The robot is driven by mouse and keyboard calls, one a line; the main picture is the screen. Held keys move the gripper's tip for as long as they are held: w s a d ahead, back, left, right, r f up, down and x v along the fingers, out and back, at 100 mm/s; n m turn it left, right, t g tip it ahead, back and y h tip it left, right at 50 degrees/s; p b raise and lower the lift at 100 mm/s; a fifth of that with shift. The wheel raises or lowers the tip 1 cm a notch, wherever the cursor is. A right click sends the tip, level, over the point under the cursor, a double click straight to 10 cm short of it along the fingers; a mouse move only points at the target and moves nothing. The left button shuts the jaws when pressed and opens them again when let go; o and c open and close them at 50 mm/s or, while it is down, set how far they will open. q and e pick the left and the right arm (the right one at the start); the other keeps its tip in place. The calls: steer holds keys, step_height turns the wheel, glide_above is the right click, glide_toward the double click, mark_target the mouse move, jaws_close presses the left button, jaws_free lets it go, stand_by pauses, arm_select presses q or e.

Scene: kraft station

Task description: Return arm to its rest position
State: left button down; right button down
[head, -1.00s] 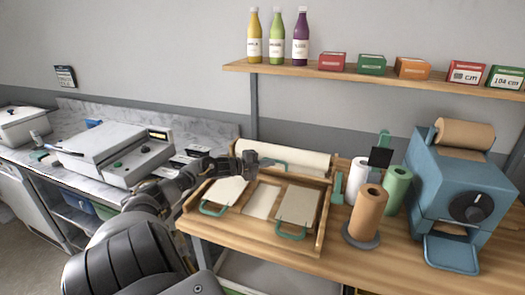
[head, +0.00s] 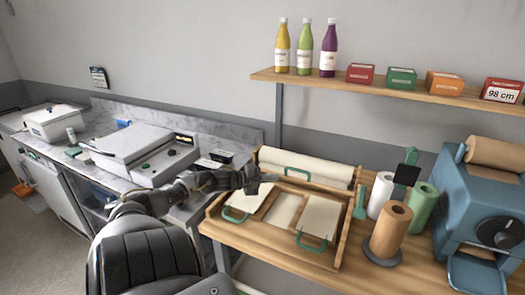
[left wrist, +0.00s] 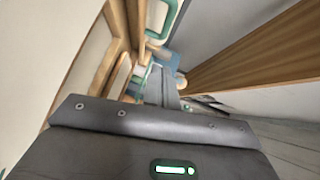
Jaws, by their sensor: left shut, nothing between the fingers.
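My left arm comes in from the bottom left of the head view. Its gripper (head: 262,180) is over the back left part of the wooden tray (head: 335,262) on the bench. The gripper is shut with nothing in it. In the left wrist view the shut fingers (left wrist: 168,82) point away beside wooden edges and a green handle. My right gripper is not in view.
The tray holds pale boards with green handles (head: 313,243). Behind it lies a white roll (head: 310,168). Paper rolls (head: 391,231) and a blue machine (head: 480,220) stand to the right. A grey appliance (head: 140,150) is on the left counter. A shelf (head: 370,88) runs above.

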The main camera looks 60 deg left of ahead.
arm_select(q)
steer(key=shift+v, duration=1.2)
steer(key=shift+s+a+r, duration=0.1)
steer(key=shift+s+r, duration=0.1)
steer(key=shift+s, duration=0.35)
